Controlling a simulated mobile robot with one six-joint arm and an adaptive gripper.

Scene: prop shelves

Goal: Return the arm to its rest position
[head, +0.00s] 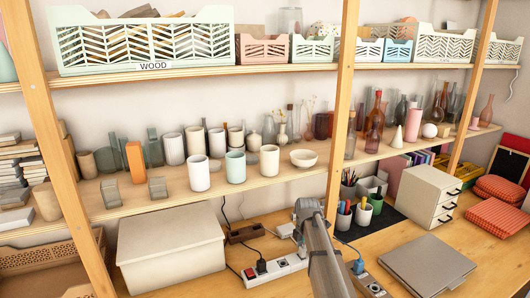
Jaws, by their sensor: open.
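Part of my grey arm (325,260) rises from the bottom edge in the head view, in front of the desk. A rounded joint (308,210) is at its upper end. No gripper fingers can be made out, so what my gripper is doing does not show. The visible part of the arm appears apart from the shelf and its cups.
A wooden shelf (255,185) holds several cups, vases and bottles. Crates line the shelf above. On the desk (410,235) are a beige box (170,245), power strips (275,268), pen cups (363,213), a closed laptop (428,263) and a drawer unit (425,195). Wooden posts stand nearby.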

